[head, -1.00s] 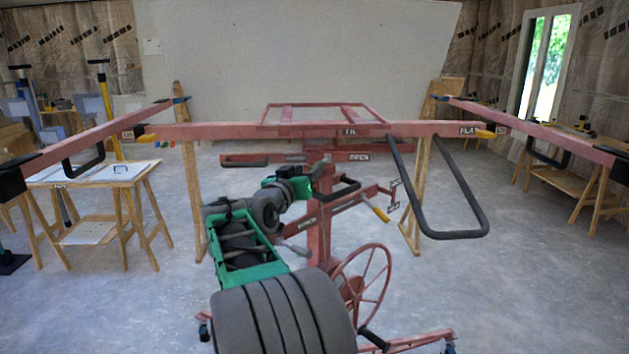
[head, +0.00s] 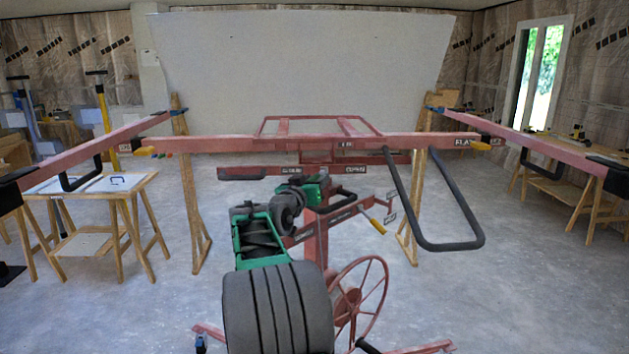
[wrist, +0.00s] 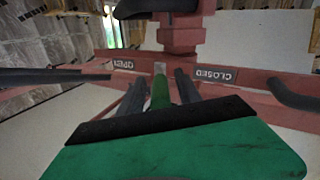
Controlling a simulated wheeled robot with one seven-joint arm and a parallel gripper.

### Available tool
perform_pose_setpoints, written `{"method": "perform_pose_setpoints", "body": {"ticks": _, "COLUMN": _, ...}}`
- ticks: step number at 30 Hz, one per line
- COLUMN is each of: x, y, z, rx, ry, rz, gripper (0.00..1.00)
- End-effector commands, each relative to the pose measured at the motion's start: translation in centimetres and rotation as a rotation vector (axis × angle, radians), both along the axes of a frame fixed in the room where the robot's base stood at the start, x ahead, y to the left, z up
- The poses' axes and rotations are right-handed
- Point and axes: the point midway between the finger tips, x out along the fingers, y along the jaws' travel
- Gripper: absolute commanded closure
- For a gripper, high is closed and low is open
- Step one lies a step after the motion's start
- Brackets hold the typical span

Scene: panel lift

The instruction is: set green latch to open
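The green latch (wrist: 160,94) stands upright in the middle of the wrist view, between the OPEN label (wrist: 123,65) on the left and the CLOSED label (wrist: 214,75) on the right. Both labels appear upside down there. My gripper (wrist: 160,76) is open, with one dark finger on each side of the latch and a small gap visible on both sides. In the head view my gripper (head: 322,187) is at the lift's mast, below the crossbar. The latch is hidden there behind my arm. The OPEN label also shows in the head view (head: 355,169).
The red panel lift (head: 400,141) has long side arms and a black looped bar (head: 464,200) at right. A spoked wheel (head: 362,297) sits low by the mast. A yellow-handled lever (head: 376,226) sticks out nearby.

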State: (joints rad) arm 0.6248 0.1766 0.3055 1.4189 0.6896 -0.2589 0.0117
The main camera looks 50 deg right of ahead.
Motion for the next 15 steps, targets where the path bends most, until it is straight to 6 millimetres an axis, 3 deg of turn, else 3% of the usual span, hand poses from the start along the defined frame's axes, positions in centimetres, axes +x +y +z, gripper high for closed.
{"method": "perform_pose_setpoints", "body": {"ticks": 15, "x": 0.0, "y": 0.04, "z": -0.01, "rx": 0.0, "ry": 0.0, "rz": 0.0, "gripper": 1.0}}
